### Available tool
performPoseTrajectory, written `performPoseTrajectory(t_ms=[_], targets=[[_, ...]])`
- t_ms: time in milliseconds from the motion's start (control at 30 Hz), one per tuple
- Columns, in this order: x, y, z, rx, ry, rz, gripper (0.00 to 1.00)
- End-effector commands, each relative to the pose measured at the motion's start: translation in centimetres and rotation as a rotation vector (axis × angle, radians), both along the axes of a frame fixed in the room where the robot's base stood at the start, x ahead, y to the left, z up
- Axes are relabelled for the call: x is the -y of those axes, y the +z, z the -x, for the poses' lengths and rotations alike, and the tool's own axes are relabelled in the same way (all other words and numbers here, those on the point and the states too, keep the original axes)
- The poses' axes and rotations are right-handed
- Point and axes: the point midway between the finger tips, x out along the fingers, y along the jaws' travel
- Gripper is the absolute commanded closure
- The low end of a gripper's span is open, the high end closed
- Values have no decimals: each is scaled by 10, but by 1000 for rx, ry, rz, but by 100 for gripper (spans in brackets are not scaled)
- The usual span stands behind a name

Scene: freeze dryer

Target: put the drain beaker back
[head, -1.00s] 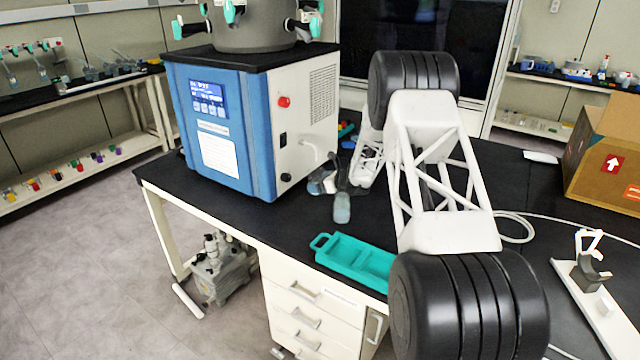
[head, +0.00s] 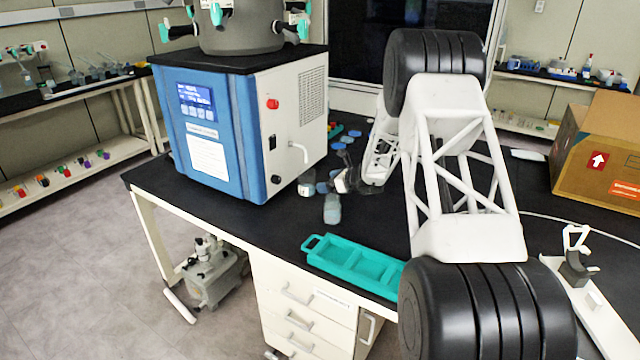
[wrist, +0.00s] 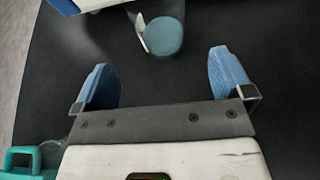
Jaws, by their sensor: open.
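The drain beaker (head: 307,186) stands upright on the black bench, just below the drain spout (head: 299,152) on the freeze dryer's white side. In the wrist view a round vessel with a pale blue-green top (wrist: 160,37), apparently the beaker, stands beyond my fingertips, with a white patch on its left. My gripper (head: 330,181) is low over the bench, to the right of the beaker. In the wrist view my gripper (wrist: 163,78) is open, with only bare bench between its blue fingers, apart from the vessel.
The blue and white freeze dryer (head: 215,130) stands left of my arm. A clear bottle (head: 332,209) stands in front of my gripper, near a teal tray (head: 352,262) at the bench's front edge. A cardboard box (head: 600,155) and a white stand (head: 590,300) are at right.

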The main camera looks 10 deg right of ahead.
Motion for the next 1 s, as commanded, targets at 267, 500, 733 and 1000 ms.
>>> performPoseTrajectory(t_ms=[267, 500, 733, 1000], targets=[[17, 10, 17, 1, 0, -1, 2], [19, 11, 20, 0, 1, -1, 2], [19, 11, 19, 0, 1, 0, 2], [19, 12, 20, 0, 1, 0, 2]])
